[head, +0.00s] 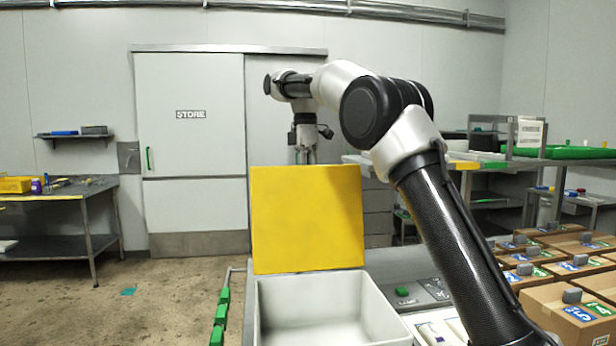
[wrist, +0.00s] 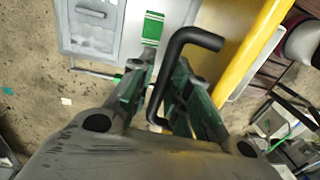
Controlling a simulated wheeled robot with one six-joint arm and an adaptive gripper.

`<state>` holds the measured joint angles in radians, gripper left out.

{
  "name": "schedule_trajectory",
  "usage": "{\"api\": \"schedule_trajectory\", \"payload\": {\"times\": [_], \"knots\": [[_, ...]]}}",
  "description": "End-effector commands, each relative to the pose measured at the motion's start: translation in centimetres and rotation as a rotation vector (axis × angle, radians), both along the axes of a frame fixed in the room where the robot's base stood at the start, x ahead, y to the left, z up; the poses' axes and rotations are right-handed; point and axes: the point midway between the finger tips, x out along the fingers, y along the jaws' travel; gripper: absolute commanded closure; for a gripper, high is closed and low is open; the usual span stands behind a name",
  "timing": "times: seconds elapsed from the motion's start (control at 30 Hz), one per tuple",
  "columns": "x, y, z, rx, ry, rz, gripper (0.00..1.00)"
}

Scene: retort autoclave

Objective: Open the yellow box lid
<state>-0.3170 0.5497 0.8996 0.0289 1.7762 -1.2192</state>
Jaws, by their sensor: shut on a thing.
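The yellow lid (head: 307,220) stands upright at the back edge of the pale grey box (head: 330,288). The box is open at the top, and the part of its inside that shows looks empty. My gripper (head: 305,158) is at the lid's top edge, and its fingertips are partly hidden behind the lid. In the wrist view my gripper (wrist: 163,88) is shut on a black bent handle (wrist: 195,36) between its green-padded fingers. The lid's yellow edge (wrist: 257,45) runs beside the handle there.
Cardboard boxes (head: 566,303) with grey blocks on top stand at the right. A grey workbench (head: 75,190) with a yellow bin (head: 15,185) is at the far left. A closed STORE door (head: 190,130) is behind. The floor at left (head: 175,300) is mostly clear.

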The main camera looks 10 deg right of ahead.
Motion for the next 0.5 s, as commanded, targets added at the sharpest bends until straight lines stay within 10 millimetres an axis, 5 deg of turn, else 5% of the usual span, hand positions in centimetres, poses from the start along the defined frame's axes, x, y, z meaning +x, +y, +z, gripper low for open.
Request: {"api": "schedule_trajectory", "payload": {"times": [0.47,0.5], "knots": [[1.18,-0.22,-0.67,-0.001,-0.016,-0.007,1.00],[1.17,-0.23,-0.68,-0.001,-0.016,-0.007,0.70]]}}
